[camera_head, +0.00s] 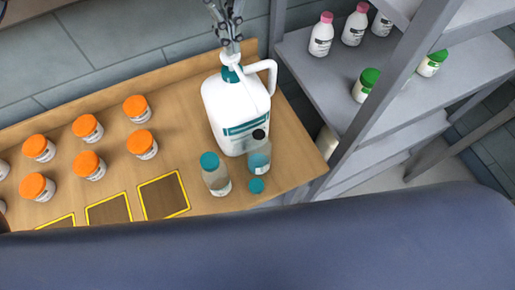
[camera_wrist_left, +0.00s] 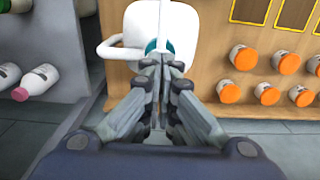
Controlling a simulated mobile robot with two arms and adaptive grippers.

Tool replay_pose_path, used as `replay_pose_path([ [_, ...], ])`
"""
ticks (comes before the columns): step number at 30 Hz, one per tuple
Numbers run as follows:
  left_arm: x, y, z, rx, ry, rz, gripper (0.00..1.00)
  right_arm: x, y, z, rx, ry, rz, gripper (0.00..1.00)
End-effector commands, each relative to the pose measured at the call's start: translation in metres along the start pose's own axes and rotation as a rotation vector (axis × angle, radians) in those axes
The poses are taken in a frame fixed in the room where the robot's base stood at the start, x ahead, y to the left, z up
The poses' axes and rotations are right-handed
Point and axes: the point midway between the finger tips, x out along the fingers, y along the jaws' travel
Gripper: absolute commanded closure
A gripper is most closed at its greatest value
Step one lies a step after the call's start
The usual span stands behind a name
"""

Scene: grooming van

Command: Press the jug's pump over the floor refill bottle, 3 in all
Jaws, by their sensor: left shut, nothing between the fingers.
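The white jug (camera_head: 240,108) with a teal label stands on the wooden surface, its handle to the right. In the left wrist view the jug (camera_wrist_left: 165,22) is beyond my fingertips. A teal collar (camera_head: 231,74) shows at its top; the pump head is mostly hidden by my gripper. My left gripper (camera_head: 230,50) is shut and empty, its fingertips over the pump; I cannot tell if they touch it. My right gripper is not in view.
Several orange-lidded jars (camera_head: 88,127) and yellow-framed squares (camera_head: 164,195) are to the left. A grey shelf (camera_head: 325,75) holds bottles on the right.

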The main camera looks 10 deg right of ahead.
Motion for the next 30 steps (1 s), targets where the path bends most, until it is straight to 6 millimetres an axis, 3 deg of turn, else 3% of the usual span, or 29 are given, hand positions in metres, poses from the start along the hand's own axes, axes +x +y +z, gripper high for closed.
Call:
replay_pose_path([
  [30, 0.036, 0.000, 0.000, 0.000, -0.001, -0.002, 1.00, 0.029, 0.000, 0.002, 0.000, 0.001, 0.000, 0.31],
])
